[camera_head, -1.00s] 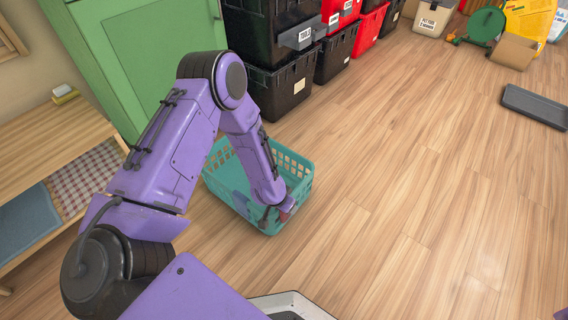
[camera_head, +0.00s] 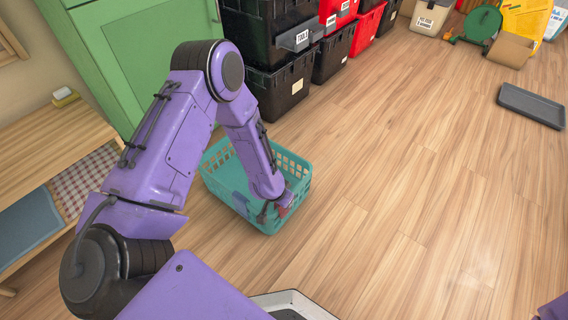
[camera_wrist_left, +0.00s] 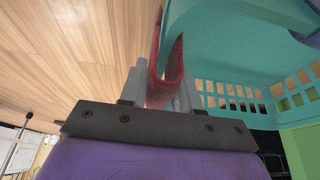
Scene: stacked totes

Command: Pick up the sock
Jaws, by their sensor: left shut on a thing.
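A red sock (camera_wrist_left: 167,75) is pinched between the two grey fingers of my left gripper (camera_wrist_left: 160,92) in the left wrist view. In the head view a small patch of the red sock (camera_head: 287,199) shows at the end of my left arm, beside the basket's right wall. My left gripper (camera_head: 275,210) is low inside the teal basket (camera_head: 304,176) and partly hidden by my arm. My right gripper is out of view.
A bluish thing (camera_head: 240,203) lies in the basket. A wooden bench (camera_head: 50,135) and green cabinet (camera_head: 130,60) stand left. Stacked black totes (camera_head: 280,85) stand behind. A dark tray (camera_head: 532,105) lies on the floor at right. The middle floor is clear.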

